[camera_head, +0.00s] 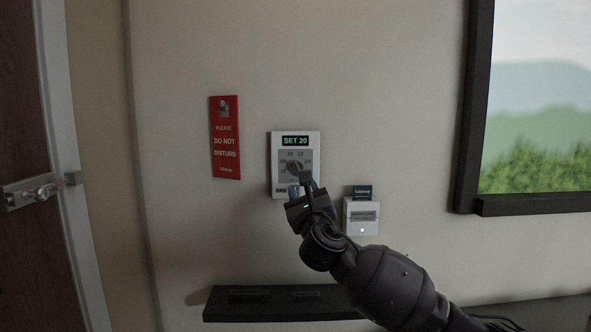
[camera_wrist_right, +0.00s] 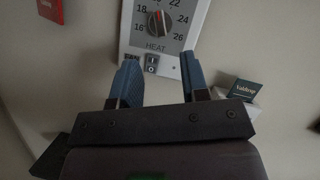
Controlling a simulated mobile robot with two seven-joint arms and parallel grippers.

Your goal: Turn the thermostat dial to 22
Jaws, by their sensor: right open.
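The thermostat (camera_head: 311,137) is a white wall panel with a grey dial face, and its green display reads SET 20. Its dial (camera_wrist_right: 160,23) is a dark round knob with a red pointer mark, in the right wrist view, ringed by numbers including 16, 18, 22, 24 and 26. The label HEAT is below it. My right gripper (camera_wrist_right: 158,82) is open and empty, its two blue fingers apart below the dial and not around it. In the head view my right gripper (camera_head: 300,190) covers the lower part of the thermostat. My left gripper is not in view.
A red do-not-disturb sign (camera_head: 225,138) hangs left of the thermostat. A white card holder (camera_head: 361,217) with a dark green card (camera_head: 361,191) is at its lower right. A dark shelf (camera_head: 275,304) is below. A framed picture (camera_head: 535,100) hangs at right.

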